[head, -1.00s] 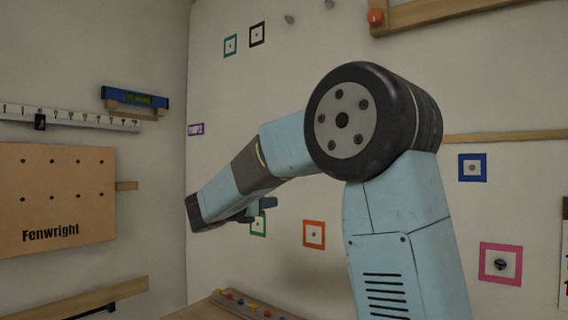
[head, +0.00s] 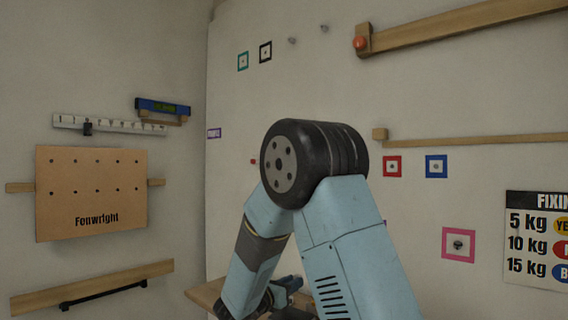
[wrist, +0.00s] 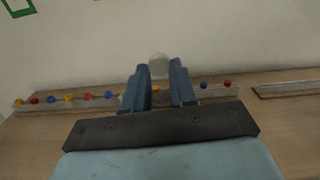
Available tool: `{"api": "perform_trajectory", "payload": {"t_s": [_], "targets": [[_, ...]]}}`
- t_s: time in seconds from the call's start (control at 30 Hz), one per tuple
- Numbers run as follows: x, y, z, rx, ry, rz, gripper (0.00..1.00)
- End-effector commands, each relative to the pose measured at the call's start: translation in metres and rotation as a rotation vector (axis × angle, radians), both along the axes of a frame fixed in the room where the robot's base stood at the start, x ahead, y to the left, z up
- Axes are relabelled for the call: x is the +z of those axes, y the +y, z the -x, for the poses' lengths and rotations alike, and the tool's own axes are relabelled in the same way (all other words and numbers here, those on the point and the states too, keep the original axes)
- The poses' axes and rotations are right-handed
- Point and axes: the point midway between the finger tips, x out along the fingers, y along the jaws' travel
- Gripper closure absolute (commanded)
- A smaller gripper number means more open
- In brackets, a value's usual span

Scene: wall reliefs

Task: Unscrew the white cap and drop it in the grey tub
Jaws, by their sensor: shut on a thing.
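The white cap (wrist: 159,66) shows as a pale round shape between my fingertips in the wrist view. My gripper (wrist: 159,78) is shut on it, one blue finger on each side, above a wooden bench top. In the head view my gripper (head: 288,284) hangs low near the bottom edge, partly behind my own arm, and the cap cannot be made out there. The grey tub is not in view in either frame.
A rail with several red, blue and yellow knobs (wrist: 87,97) runs along the back of the wooden bench (wrist: 30,140), against the wall. A second rail (wrist: 285,88) lies at right. A perforated Fenwright board (head: 90,185) hangs on the left wall.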

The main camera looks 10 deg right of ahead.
Motion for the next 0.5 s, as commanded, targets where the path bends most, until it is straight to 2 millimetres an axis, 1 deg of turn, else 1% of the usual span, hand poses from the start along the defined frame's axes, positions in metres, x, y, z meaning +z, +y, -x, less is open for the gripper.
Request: {"api": "perform_trajectory", "payload": {"t_s": [0.17, 0.5], "targets": [[-0.013, 0.001, 0.0, 0.002, 0.002, 0.001, 0.96], [-0.047, 0.004, 0.0, 0.006, 0.001, 0.002, 0.96]]}}
